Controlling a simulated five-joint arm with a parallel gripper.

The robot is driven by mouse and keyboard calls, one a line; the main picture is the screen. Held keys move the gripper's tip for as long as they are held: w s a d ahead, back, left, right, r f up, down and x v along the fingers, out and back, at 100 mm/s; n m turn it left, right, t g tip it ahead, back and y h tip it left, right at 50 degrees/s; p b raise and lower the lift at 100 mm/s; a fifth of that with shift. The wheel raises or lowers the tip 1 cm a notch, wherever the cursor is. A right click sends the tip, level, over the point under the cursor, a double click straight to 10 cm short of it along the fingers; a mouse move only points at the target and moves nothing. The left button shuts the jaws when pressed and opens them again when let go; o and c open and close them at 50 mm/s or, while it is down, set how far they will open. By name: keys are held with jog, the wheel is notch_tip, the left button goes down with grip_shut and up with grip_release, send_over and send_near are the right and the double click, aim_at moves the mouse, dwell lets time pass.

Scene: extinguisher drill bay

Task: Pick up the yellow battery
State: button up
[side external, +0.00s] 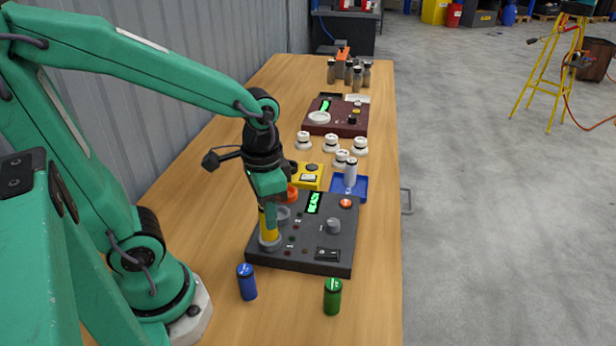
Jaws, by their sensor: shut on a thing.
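The yellow battery (264,222) is upright at the left side of the dark grey panel (312,268). My gripper (270,212) points down and is shut on it, and its green fingers hide much of the battery. The battery's lower end is at a round grey socket (270,243) near the panel's front left corner. I cannot tell whether it sits in the socket or just above it. A blue battery (247,283) and a green battery (332,297) stand upright on the wooden table (372,315), in front of the panel.
Behind the panel are a yellow box (311,176) and a blue tray (361,190) with a white cylinder (350,172). Several white knob-like pieces and a dark red panel (325,128) are farther back. A grey corrugated wall (190,95) borders the table's left.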

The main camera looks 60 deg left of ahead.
jog(key=s+d+r, duration=0.2)
jog(key=d+r, duration=0.2)
jog(key=d, duration=0.2)
jog(key=shift+s, duration=0.35)
jog(key=shift+w, duration=0.1)
dwell(0.4)
